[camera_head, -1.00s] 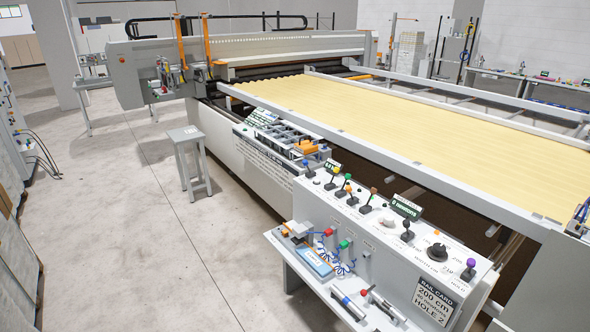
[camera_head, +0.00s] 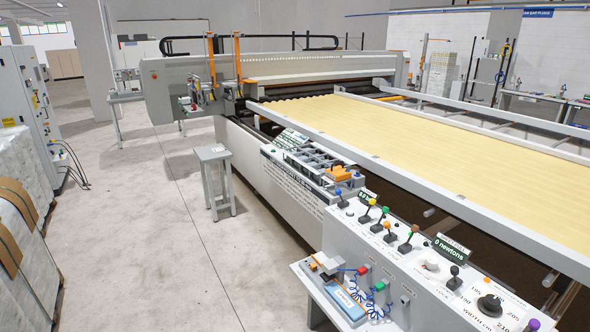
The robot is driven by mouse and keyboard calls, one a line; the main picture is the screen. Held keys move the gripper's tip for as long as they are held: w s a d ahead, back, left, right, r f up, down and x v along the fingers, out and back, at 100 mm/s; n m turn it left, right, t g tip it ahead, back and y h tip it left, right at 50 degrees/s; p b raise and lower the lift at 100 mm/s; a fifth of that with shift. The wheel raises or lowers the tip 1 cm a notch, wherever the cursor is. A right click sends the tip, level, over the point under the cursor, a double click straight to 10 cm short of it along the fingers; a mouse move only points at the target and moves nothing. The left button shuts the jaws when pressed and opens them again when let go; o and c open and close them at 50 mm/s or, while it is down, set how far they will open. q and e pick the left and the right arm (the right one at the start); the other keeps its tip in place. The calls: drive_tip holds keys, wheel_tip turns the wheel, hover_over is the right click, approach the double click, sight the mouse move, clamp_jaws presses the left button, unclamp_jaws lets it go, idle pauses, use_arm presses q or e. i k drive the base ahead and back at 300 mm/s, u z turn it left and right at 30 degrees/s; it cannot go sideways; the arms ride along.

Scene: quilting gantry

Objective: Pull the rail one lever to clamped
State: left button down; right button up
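The white control console (camera_head: 360,238) stands at the lower right with a row of small levers. A black-knobbed lever (camera_head: 454,271) stands farther right. The lever labels are too small to read, so I cannot tell which one is rail one or its marked position. Neither of my grippers is in view.
A sheet pull display (camera_head: 451,247) reads 0 newtons. A low shelf (camera_head: 312,285) with coiled blue leads juts from the console front. A grey stool (camera_head: 213,180) stands left of the machine. Wrapped stacks (camera_head: 25,230) line the left edge. The floor (camera_head: 165,250) between is clear.

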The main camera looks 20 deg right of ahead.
sight(372, 202)
drive_tip(key=i, duration=3.8)
drive_tip(key=z, duration=3.2)
